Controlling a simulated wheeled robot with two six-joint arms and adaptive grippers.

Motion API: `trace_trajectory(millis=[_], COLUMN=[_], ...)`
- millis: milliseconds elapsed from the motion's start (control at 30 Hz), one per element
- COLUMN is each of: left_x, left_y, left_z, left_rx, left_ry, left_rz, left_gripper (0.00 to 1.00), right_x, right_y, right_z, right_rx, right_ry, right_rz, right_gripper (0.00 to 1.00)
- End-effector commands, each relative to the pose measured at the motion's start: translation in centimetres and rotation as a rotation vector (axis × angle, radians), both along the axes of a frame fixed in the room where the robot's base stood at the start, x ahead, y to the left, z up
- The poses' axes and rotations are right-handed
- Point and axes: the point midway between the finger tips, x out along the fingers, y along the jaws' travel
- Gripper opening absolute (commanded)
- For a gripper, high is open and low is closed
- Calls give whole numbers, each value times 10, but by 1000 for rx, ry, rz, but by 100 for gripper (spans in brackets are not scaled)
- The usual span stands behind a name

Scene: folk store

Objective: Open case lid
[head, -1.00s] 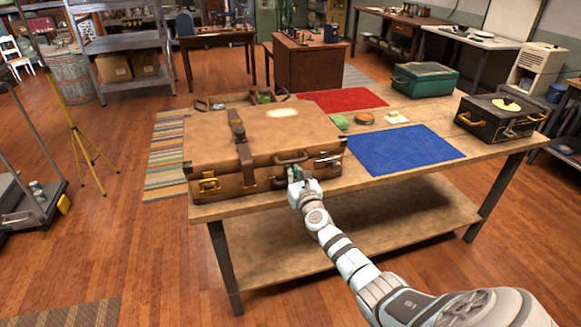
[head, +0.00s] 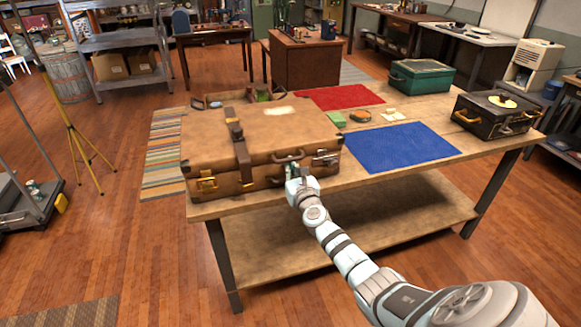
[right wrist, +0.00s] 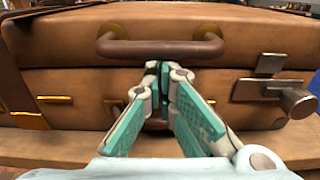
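A large brown leather suitcase (head: 270,130) lies flat on the wooden table's left end, its lid down. Its front carry handle (head: 288,157) also spans the top of the right wrist view (right wrist: 160,47). A metal latch (right wrist: 270,90) juts from the front right, and a brass latch (head: 207,183) is at the front left. My right gripper (head: 292,173) is at the front face, just below the handle. In the right wrist view, its teal-padded fingertips (right wrist: 160,72) are together at the lid seam, with nothing clear between them. My left gripper is not in view.
The wooden table (head: 365,187) also holds a blue mat (head: 402,146), a red mat (head: 340,97), a green case (head: 420,77) and a black case (head: 495,115). Small items lie between the mats. Floor in front is clear.

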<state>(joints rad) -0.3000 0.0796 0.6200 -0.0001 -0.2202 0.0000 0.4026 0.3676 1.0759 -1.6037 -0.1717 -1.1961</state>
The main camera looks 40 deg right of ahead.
Motion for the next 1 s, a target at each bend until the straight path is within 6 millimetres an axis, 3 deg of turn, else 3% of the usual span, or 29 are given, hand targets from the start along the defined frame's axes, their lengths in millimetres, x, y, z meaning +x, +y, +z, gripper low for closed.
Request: trace_trajectory(millis=[200,633,1000], left_x=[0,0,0], left_y=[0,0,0], left_z=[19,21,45], left_rx=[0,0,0], left_ry=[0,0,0], left_rz=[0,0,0], left_gripper=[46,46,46], right_x=[0,0,2], right_y=[0,0,-1], right_z=[20,23,48], right_rx=[0,-1,0], right_ry=[-1,-2,-2], right_rz=[0,0,0], right_gripper=[0,0,0])
